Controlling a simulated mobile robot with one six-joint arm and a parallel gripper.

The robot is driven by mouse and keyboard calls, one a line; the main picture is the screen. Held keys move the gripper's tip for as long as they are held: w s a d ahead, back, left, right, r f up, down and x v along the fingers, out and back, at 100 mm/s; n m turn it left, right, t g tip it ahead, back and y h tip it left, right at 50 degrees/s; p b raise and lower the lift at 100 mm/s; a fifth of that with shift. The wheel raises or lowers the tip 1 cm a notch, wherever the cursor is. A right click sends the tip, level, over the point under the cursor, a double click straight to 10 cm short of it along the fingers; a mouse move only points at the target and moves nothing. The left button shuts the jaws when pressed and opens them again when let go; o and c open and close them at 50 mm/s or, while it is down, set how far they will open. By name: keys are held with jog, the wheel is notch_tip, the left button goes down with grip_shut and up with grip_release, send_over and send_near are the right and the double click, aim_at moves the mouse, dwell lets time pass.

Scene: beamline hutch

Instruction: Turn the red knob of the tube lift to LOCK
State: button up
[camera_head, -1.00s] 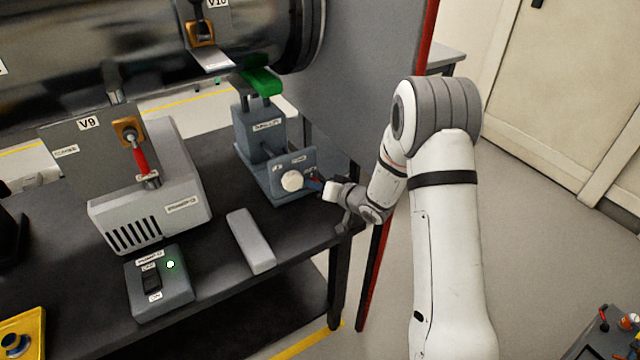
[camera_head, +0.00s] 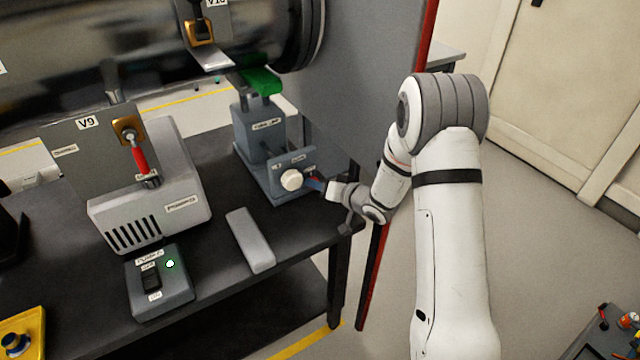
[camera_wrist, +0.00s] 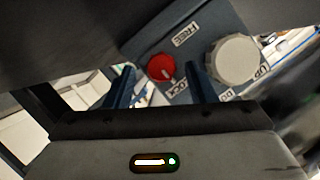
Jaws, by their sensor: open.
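The tube lift (camera_head: 258,133) is a blue-grey unit with a green top, standing at the right end of the dark bench. Its front panel carries a white knob (camera_head: 291,180), which also shows in the wrist view (camera_wrist: 234,60). The red knob (camera_wrist: 161,68) is a round dial with a pale pointer mark, between labels FREE above and LOCK below, the latter partly hidden. My gripper (camera_wrist: 163,90) is open, with its two blue fingers on either side of the red knob. I cannot tell whether they touch it. In the head view my gripper (camera_head: 316,185) hides most of the red knob.
A pump box (camera_head: 150,200) and a switch box (camera_head: 160,283) stand left on the bench (camera_head: 220,290). A grey block (camera_head: 250,240) lies between them and the lift. A grey panel (camera_head: 370,70) with a red edge rises behind my arm.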

jog(key=v, duration=0.6)
jog(key=shift+s+d+r, duration=0.2)
jog(key=shift+d, duration=0.1)
jog(key=shift+w+d+r, duration=0.1)
jog(key=shift+r, duration=0.15)
jog(key=s+d+r+m+h+p, duration=0.1)
jog(key=s+d+r+h+p, duration=0.1)
jog(key=s+d+r+h, duration=0.4)
jog(key=s+d+r+m+h+p, duration=0.1)
jog(key=s+d+r+h+p, duration=0.15)
jog(key=d+r+h, duration=0.4)
jog(key=s+r+g+y+p, duration=0.1)
jog(key=s+r+g, duration=0.2)
jog(key=s, duration=0.8)
jog(key=s+r+g+y+p, duration=0.1)
jog(key=s+r+g, duration=0.3)
jog(key=s, duration=0.7)
notch_tip(320, 180, up, 2)
jog(key=shift+d+r+p, duration=0.1)
jog(key=shift+d+p, duration=0.2)
jog(key=shift+p, duration=0.25)
